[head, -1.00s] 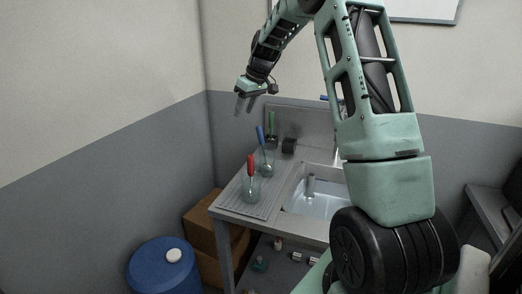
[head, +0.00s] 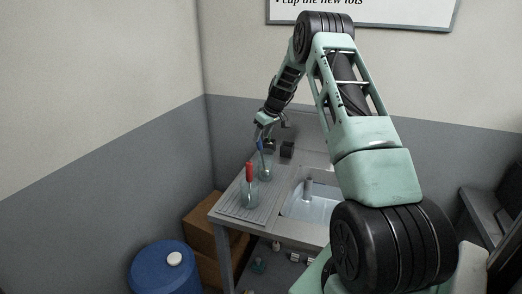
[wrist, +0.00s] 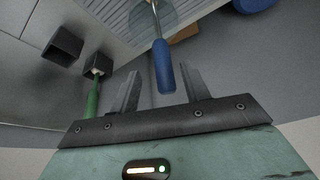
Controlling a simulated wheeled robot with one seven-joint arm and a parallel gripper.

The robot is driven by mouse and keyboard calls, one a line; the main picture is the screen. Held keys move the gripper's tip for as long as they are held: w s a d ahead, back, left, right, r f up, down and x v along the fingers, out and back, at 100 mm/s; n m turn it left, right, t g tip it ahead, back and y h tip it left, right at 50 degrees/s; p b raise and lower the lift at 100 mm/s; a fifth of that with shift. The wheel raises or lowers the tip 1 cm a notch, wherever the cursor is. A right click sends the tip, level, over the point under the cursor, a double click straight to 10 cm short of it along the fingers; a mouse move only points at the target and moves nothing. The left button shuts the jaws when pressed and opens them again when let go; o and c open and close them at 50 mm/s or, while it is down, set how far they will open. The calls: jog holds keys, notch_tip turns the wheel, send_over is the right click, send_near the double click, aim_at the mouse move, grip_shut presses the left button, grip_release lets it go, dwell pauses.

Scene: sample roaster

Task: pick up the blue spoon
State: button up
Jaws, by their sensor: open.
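The blue spoon (head: 260,146) stands in a glass jar (head: 265,172) on the counter's ribbed drainboard, leaning slightly. In the wrist view its blue handle (wrist: 163,68) reaches into the space between my fingers. My gripper (head: 264,131) is open and points down over the spoon's top end. In the wrist view the fingers (wrist: 162,76) lie to either side of the handle, with visible gaps. I cannot tell the exact depth of the handle between them. The spoon's lower part is inside the jar.
A red-handled spoon (head: 249,172) stands in a nearer jar (head: 250,194). A green-handled tool (wrist: 93,95) and dark square holders (wrist: 66,45) are left of my gripper in the wrist view. The sink (head: 305,206) lies right; a blue barrel (head: 165,272) stands on the floor.

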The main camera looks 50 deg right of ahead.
jog(key=shift+w+a+f+p, duration=0.15)
jog(key=shift+w+f+p, duration=0.15)
jog(key=shift+f+p, duration=0.2)
jog(key=shift+p+x, duration=1.05)
jog(key=shift+x, duration=1.1)
jog(key=shift+a, duration=0.1)
grip_shut()
